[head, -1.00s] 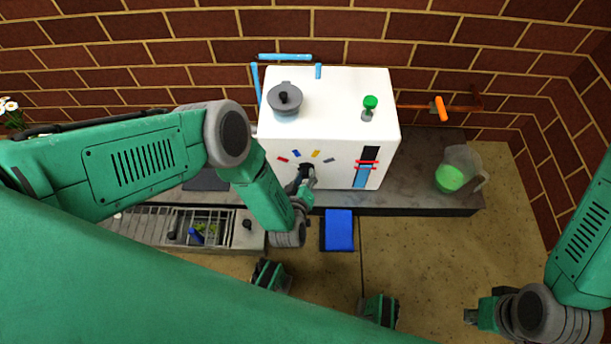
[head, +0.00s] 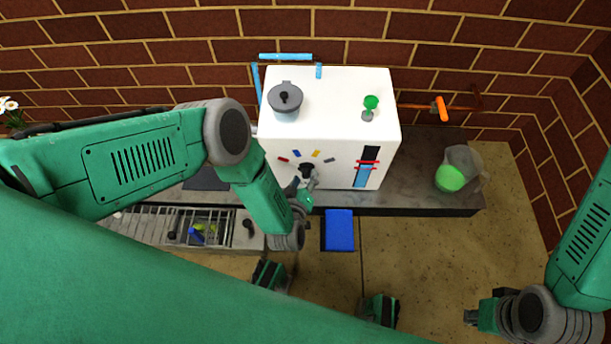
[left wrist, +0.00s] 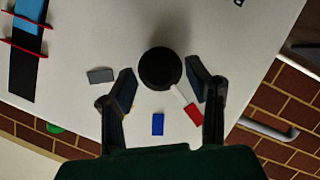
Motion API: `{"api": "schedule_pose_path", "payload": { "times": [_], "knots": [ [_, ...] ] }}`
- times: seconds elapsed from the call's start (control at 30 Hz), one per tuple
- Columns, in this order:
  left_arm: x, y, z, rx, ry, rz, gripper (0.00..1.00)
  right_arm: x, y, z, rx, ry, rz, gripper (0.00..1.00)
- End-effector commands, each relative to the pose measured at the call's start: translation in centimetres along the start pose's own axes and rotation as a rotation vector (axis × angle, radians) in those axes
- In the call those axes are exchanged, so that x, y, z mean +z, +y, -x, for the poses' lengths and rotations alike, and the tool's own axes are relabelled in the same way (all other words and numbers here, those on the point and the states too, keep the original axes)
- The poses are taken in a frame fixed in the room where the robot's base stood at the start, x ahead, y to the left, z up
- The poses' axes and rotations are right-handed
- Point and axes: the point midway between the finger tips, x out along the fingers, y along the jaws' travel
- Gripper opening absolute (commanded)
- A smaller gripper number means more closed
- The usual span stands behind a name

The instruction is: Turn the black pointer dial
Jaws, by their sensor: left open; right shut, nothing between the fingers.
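The black pointer dial (head: 306,168) sits on the front face of the white box (head: 335,103). In the left wrist view the dial (left wrist: 160,68) is a round black knob with a white pointer (left wrist: 180,95) directed toward the red mark (left wrist: 193,115). My left gripper (head: 304,184) is open in front of the dial. Its fingers are spread on either side of the knob, with gaps visible; the right-hand finger is near the pointer. A blue mark (left wrist: 157,124) and a grey mark (left wrist: 101,75) also show. My right gripper (head: 471,316) is shut and empty at lower right, far from the box.
A grey-lidded pot (head: 285,100) and a green knob (head: 370,103) are on the box top. A pitcher with green contents (head: 452,177) stands right on the dark ledge. A blue block (head: 339,230) is below the box. A grated tray (head: 240,230) lies left.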

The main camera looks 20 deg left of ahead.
Motion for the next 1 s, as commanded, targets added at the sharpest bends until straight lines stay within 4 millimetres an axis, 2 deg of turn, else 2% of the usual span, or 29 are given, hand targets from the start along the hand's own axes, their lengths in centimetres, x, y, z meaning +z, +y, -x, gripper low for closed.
{"api": "schedule_pose_path", "payload": {
  "times": [0.2,0.4,1.0],
  "knots": [
    [0.1,0.0,3.7,-0.001,-0.005,0.0,0.44,0.0,0.0,0.0,0.0,0.0,0.0,0.0],
    [0.1,-0.1,6.0,-0.001,-0.002,0.001,0.44,0.0,0.0,0.0,0.0,0.0,0.0,0.0],
    [0.1,-0.1,6.4,-0.001,-0.001,0.0,0.44,-0.1,0.0,-0.1,0.0,-0.002,0.0,0.0]
  ]
}}
